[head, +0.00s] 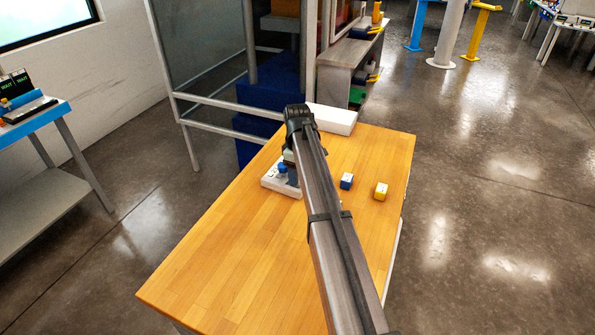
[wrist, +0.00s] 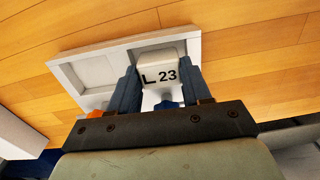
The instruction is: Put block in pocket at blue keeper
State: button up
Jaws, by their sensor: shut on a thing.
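My gripper (wrist: 160,78) is shut on a white-faced block (wrist: 164,72) marked "L 23", held between its two blue fingers in the wrist view. The white tray (wrist: 95,42) lies beyond and below the block, with an open, empty-looking recess at its left. The block overlaps the tray's right part, so I cannot tell whether it touches the tray or is inside a pocket. A bit of blue shows below the block; I cannot tell what it belongs to. In the head view the tray (head: 270,184) is partly hidden by my arm, with a small blue piece (head: 283,168) above it.
A blue-and-white block (head: 346,181) and a yellow-and-white block (head: 381,191) stand on the wooden table (head: 225,255), right of my arm. A white box (head: 335,118) is at the table's far end. A metal-framed stand (head: 215,105) rises behind. The table's near left is clear.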

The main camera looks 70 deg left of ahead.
dwell(0.4)
jog(key=o, duration=1.6)
jog(key=shift+c, duration=0.2)
jog(key=shift+r, duration=0.1)
jog(key=shift+r, duration=3.9)
